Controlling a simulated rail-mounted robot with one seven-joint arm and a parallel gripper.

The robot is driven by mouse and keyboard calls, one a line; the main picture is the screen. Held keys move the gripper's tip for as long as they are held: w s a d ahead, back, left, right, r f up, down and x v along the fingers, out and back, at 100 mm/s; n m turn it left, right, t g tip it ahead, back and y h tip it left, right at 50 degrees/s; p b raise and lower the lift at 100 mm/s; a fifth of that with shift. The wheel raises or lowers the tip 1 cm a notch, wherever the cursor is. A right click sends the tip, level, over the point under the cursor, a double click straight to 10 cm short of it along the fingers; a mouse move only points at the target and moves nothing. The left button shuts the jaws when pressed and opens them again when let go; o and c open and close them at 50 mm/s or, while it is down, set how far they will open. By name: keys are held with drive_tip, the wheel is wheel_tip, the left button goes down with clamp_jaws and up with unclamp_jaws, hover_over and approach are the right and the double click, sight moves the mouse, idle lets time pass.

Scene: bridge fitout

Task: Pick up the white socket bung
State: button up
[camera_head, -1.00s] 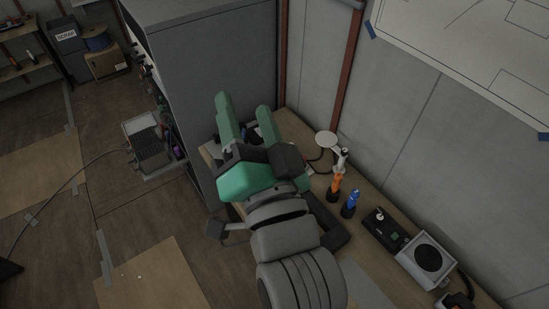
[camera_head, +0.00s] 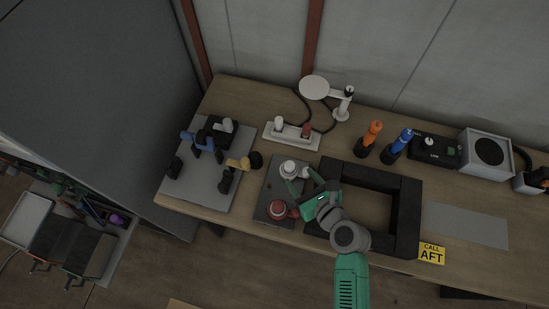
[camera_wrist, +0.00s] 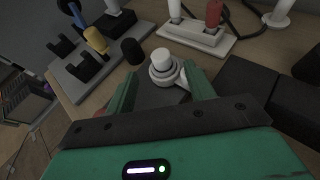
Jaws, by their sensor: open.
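A white round piece, which looks like the white socket bung (camera_head: 289,167), stands upright at the far end of a dark grey plate (camera_head: 268,189) on the bench. In the wrist view the white bung (camera_wrist: 162,62) sits on a pale round collar just beyond the fingertips. My gripper (camera_head: 299,180) is open, its green fingers pointing at the white bung from the near right. In the wrist view my gripper (camera_wrist: 160,82) has nothing between its fingers. A red round piece (camera_head: 278,208) sits at the near end of the same plate.
A black square frame (camera_head: 408,215) lies close right of my gripper. A white power strip (camera_head: 292,137) with white and red plugs lies behind the plate. A grey board (camera_head: 188,188) with blue, yellow and black fittings lies left. Orange (camera_head: 373,132) and blue (camera_head: 402,139) bottles stand back right.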

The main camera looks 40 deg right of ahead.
sight(291, 166)
drive_tip(key=shift+w+d+f, duration=0.1)
drive_tip(key=shift+d, duration=0.1)
drive_tip(key=b+x, duration=0.2)
drive_tip(key=x, duration=0.5)
drive_tip(key=shift+w+a, duration=0.1)
drive_tip(key=shift+w, duration=0.05)
drive_tip(key=c, duration=1)
